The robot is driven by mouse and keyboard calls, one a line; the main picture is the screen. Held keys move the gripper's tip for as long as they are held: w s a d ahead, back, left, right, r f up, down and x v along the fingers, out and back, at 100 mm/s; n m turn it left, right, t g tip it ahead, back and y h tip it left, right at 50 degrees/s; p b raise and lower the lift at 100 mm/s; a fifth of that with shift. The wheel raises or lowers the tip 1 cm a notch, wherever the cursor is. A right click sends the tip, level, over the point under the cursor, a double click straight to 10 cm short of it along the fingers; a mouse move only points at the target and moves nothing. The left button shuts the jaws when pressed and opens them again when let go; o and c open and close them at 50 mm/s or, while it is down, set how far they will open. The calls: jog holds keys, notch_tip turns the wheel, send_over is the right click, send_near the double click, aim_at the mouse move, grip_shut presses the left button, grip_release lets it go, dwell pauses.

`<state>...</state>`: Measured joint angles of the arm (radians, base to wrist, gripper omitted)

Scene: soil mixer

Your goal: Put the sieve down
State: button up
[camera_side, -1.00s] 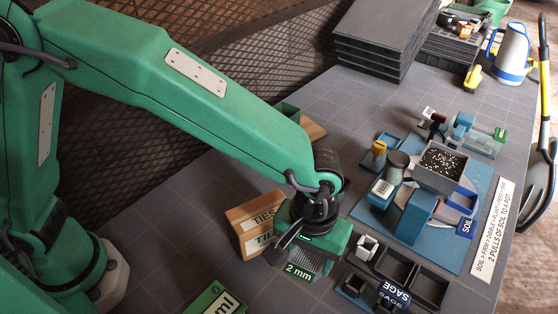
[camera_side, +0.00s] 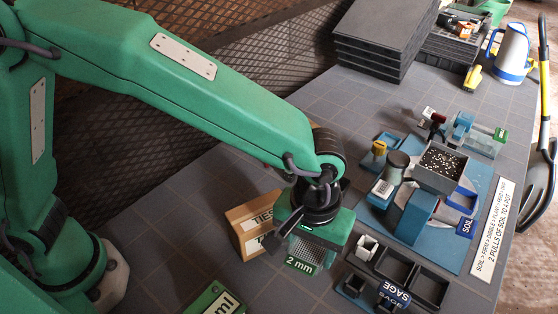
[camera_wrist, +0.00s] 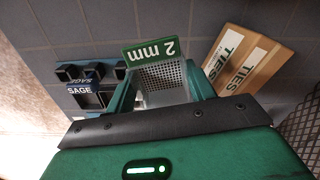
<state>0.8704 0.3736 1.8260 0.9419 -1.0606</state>
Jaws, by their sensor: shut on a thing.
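The sieve (camera_side: 318,238) is a small box with a grey perforated mesh and a green "2 mm" label (camera_side: 300,264) on its front. My gripper (camera_side: 310,222) is above it in the side view, pointing down, and hides its upper part. In the wrist view the mesh (camera_wrist: 163,76) lies between my two green fingers (camera_wrist: 162,92), which are shut on the sieve, with the label at its far end. I cannot tell whether its underside touches the table.
A wooden box marked "TIES" (camera_side: 245,222) stands just left of the sieve. Black "SAGE" pots (camera_side: 398,272) are close on the right. A blue mat (camera_side: 452,252) with the soil station lies beyond them. Bare table (camera_side: 170,262) lies to the left.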

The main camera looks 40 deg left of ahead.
aim_at(306, 251)
jog(key=r, duration=0.4)
jog(key=shift+w+a+r, duration=0.25)
jog(key=shift+a+r, duration=0.05)
jog(key=shift+a, duration=0.1)
jog(key=w+a+n, duration=0.1)
jog(key=w+a, duration=0.1)
jog(key=a, duration=0.2)
jog(key=w+a+n, duration=0.1)
jog(key=w+a, duration=0.1)
jog(key=a, duration=0.2)
jog(key=w+a+n, duration=0.1)
jog(key=w+a, duration=0.1)
jog(key=a, duration=0.3)
jog(key=a+n, duration=0.4)
jog(key=a, duration=1.2)
jog(key=shift+w+d+f, duration=0.1)
jog(key=shift+w+f, duration=0.1)
jog(key=shift+f, duration=2.7)
jog(key=shift+w+f, duration=0.15)
jog(key=shift+f, duration=2.7)
jog(key=shift+f, duration=1.85)
